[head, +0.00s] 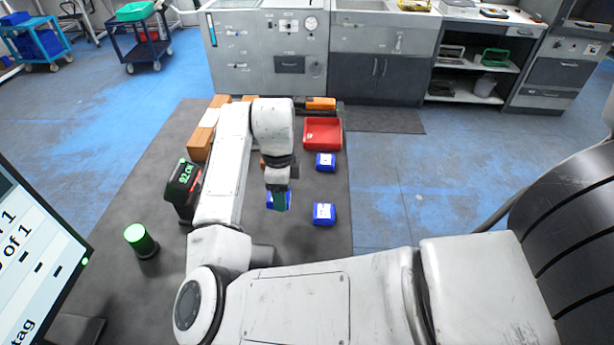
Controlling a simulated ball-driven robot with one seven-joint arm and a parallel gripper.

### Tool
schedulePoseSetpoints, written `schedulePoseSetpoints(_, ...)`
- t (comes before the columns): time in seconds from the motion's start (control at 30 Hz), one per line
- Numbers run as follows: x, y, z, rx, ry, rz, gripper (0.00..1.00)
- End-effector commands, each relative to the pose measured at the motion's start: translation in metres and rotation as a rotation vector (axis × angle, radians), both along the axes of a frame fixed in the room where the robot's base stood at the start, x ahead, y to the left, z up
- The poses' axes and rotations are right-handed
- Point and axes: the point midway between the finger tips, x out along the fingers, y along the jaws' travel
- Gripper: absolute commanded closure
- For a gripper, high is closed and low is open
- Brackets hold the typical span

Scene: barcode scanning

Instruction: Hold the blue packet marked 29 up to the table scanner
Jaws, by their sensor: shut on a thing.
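My gripper (280,190) is shut on a blue packet (271,202) and points down over the dark table. The fingers cover part of this packet, and I cannot read its number. The table scanner (184,188) is a black upright device to the left, with green characters on its display. The gripper and packet are apart from it, on the other side of my arm link. Two more blue packets with white labels lie right of the gripper, one farther back (326,161) and one nearer (324,214). Their numbers are too small to read.
A red tray (323,134) stands at the back right. Brown boxes (201,138) line the back left, and an orange item (320,104) lies at the back. A lit green lamp (138,238) stands near left, beside a monitor (28,258). The table between scanner and lamp looks clear.

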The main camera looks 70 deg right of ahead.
Motion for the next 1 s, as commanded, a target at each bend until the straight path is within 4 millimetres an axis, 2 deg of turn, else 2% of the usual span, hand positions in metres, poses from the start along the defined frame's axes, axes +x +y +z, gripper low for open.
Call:
schedulePoseSetpoints(0.6,0.040,0.016,-0.046,0.000,-0.001,-0.001,0.77)
schedulePoseSetpoints(1.0,0.049,0.019,-0.051,0.000,-0.001,-0.001,0.77)
